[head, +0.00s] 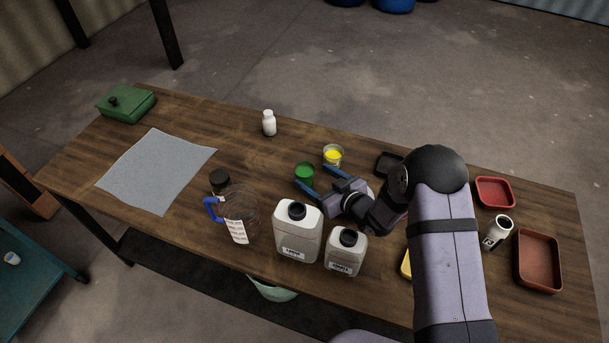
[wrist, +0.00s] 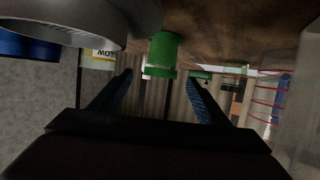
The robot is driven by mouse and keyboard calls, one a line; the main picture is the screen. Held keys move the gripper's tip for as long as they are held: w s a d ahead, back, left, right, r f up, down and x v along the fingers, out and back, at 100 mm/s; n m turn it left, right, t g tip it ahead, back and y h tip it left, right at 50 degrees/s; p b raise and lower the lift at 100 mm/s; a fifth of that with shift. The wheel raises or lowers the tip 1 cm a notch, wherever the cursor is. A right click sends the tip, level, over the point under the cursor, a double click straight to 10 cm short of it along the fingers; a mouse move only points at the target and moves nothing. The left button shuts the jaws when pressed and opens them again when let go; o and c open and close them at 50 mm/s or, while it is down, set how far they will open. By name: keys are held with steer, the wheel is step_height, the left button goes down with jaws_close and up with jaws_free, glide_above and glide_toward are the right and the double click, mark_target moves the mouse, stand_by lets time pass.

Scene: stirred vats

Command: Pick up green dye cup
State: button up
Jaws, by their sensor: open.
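The green dye cup (head: 304,174) stands upright on the table, a small clear cup with green contents. It also shows in the wrist view (wrist: 163,52), upside down there, near the top middle. My gripper (head: 307,175) is open, with its blue fingers pointing at the cup from the right. In the head view the fingertips lie on either side of the cup. In the wrist view the cup appears centred between the two fingertips; I cannot tell whether they touch it or how far it is inside the jaws.
A yellow dye cup (head: 333,156) stands close behind the upper finger. Two white jugs (head: 298,236) (head: 345,254) and a clear pitcher (head: 239,216) with a blue handle stand in front. A white bottle (head: 269,124) stands behind. A grey cloth (head: 157,170) lies left.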

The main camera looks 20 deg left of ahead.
mark_target(307, 172)
steer(key=shift+w+a+f, duration=0.2)
steer(key=shift+a, duration=0.2)
steer(key=shift+a, duration=0.1)
steer(key=shift+p+x, duration=0.55)
steer(key=shift+x, duration=1.9)
steer(key=shift+c, duration=0.4)
steer(key=c, duration=1.2)
steer(key=shift+r, duration=0.15)
steer(key=shift+r+b, duration=1)
steer(key=shift+r, duration=3.9)
